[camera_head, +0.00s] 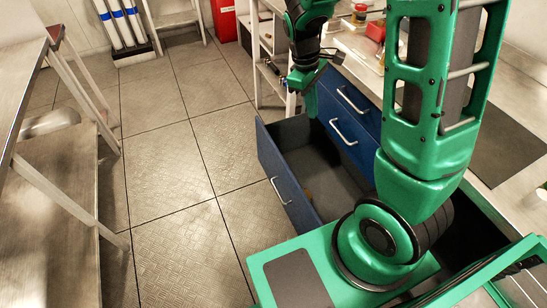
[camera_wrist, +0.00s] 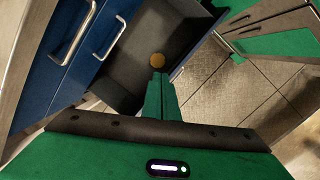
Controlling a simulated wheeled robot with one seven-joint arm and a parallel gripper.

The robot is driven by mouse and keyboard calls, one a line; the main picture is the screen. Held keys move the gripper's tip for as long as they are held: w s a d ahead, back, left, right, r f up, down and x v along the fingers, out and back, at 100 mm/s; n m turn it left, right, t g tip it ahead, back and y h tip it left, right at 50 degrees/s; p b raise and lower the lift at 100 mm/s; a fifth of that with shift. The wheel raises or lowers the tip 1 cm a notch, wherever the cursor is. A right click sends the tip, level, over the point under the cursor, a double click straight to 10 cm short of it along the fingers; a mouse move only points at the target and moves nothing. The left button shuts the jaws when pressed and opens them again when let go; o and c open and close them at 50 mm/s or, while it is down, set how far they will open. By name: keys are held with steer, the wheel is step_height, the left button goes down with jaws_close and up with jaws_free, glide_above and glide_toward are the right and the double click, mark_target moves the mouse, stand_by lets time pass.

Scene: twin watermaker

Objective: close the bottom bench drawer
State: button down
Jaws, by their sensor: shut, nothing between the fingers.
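The bottom bench drawer (camera_head: 267,156) is pulled far out from the blue bench, its front panel facing left with a silver handle (camera_head: 280,190). Its grey inside is open to view. In the wrist view the drawer's inside (camera_wrist: 140,75) holds a small round orange-tan thing (camera_wrist: 157,60). My gripper (camera_head: 312,76) is in the air above the far side of the drawer, apart from it. In the wrist view its green fingers (camera_wrist: 158,85) are together and empty, pointing toward the drawer. My arm hides part of the drawer's near end.
Two blue drawers above, upper (camera_head: 350,92) and lower (camera_head: 345,135), are shut and have silver handles. The bench top (camera_head: 350,45) carries small items. A workbench (camera_head: 22,70) stands at left. The tiled floor (camera_head: 180,160) between is clear. A red box (camera_head: 223,18) stands at the back.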

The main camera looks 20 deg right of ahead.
steer(key=w+a+f+n+h, duration=0.1)
steer(key=w+a+f+n, duration=0.3)
steer(key=f, duration=0.3)
steer(key=w+a+f+n+t, duration=0.1)
steer(key=w+a+f+n, duration=0.1)
steer(key=a+f+n, duration=0.35)
steer(key=w+a+f+n+h, duration=0.1)
steer(key=w+a+f+n, duration=0.25)
steer(key=a+f, duration=0.4)
steer(key=d+f+m, duration=0.1)
steer(key=d+f, duration=0.8)
steer(key=f, duration=0.2)
steer(key=shift+w+d, duration=0.2)
